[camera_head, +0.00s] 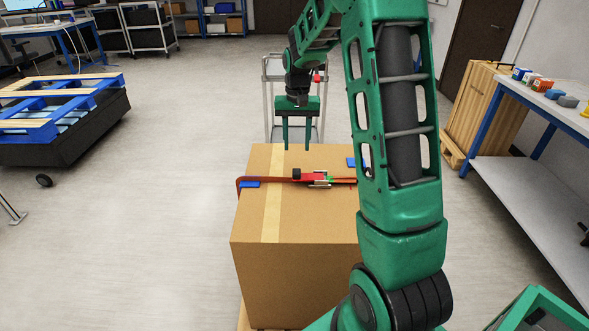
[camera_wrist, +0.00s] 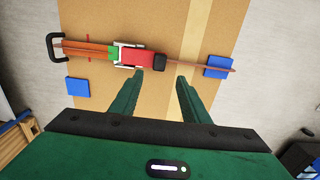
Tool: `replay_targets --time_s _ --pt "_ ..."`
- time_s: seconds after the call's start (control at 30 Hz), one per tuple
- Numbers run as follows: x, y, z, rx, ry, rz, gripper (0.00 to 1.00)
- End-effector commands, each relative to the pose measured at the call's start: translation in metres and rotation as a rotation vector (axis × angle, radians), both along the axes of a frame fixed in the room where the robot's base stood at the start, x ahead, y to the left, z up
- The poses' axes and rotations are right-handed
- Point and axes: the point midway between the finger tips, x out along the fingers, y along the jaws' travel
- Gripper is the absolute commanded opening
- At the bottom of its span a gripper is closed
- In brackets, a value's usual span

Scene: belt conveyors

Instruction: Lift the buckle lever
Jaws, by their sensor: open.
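The buckle (camera_head: 315,178) sits on an orange-red strap (camera_head: 263,180) that crosses the top of a cardboard box (camera_head: 310,217). In the wrist view the buckle's red lever (camera_wrist: 137,59) has a black end (camera_wrist: 160,62) and lies along the strap, beside a metal frame and a green part. My gripper (camera_head: 297,147) points down above the far side of the box top, open and empty. In the wrist view my gripper (camera_wrist: 159,74) has its two green fingers apart, with the lever's black end just beyond the gap between the tips. Part of the strap is hidden behind my arm in the head view.
A metal cart (camera_head: 268,105) stands behind the box. A workbench (camera_head: 520,180) with small items is on the right. A pallet on a black platform (camera_head: 85,135) is at left. The floor between is clear.

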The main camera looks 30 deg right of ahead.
Motion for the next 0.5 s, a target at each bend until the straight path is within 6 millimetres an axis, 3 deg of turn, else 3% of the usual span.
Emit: replay_targets --time_s 0.5 --pt "-0.001 0.001 -0.079 0.0 0.002 0.001 0.42"
